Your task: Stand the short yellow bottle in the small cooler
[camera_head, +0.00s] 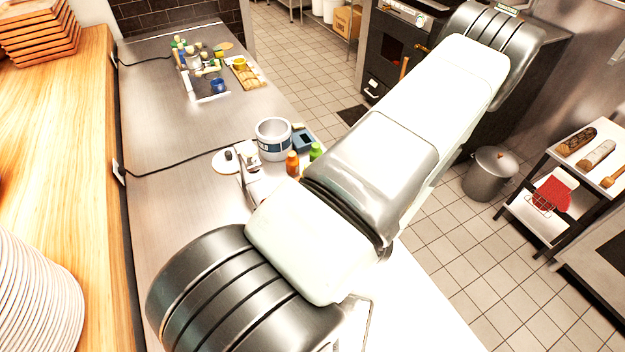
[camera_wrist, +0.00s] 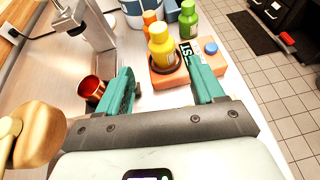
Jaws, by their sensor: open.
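The short yellow bottle (camera_wrist: 162,50) stands upright in the wrist view, on or in an orange holder (camera_wrist: 170,80) with a blue knob. My gripper (camera_wrist: 158,72) is open; its two teal fingers are spread wide, and the bottle shows between and beyond their tips, with no visible grip on it. In the head view my arm hides the yellow bottle and my gripper. I cannot tell for sure which vessel is the small cooler: a round grey-white tub (camera_head: 273,140) and a blue-grey box (camera_head: 303,139) stand farther along the counter.
An orange bottle (camera_wrist: 150,18) and a green bottle (camera_wrist: 189,18) stand behind the yellow one. A copper cup (camera_wrist: 92,88) sits beside my left finger, and a metal stand (camera_wrist: 88,25) is at upper left. The counter's right edge is close by. Open counter (camera_head: 180,125) lies farther left.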

